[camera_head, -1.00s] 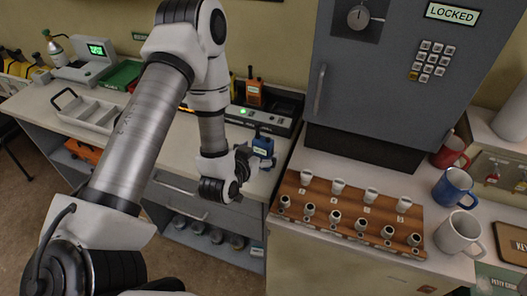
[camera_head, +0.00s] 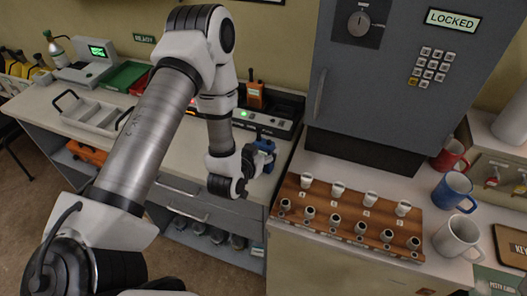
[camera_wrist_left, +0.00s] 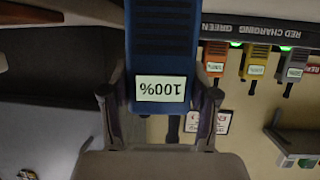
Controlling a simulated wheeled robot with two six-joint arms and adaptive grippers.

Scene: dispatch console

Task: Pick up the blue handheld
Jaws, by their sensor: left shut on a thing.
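The blue handheld (camera_head: 266,148) is by the front edge of the left counter, just in front of the charging dock. My left gripper (camera_head: 256,157) reaches it from the left and is shut on it. In the left wrist view the blue handheld (camera_wrist_left: 162,45) shows a white "100%" label, upside down. The fingers (camera_wrist_left: 160,105) of my left gripper press on its two sides. I cannot tell whether it still touches the counter. My right gripper is not in view.
A charging dock (camera_head: 262,121) with an orange handheld (camera_head: 255,96) stands behind. The wrist view also shows yellow (camera_wrist_left: 256,64) and grey (camera_wrist_left: 294,68) handhelds. To the right are a wooden cup rack (camera_head: 325,212), mugs and a grey locked cabinet (camera_head: 385,95).

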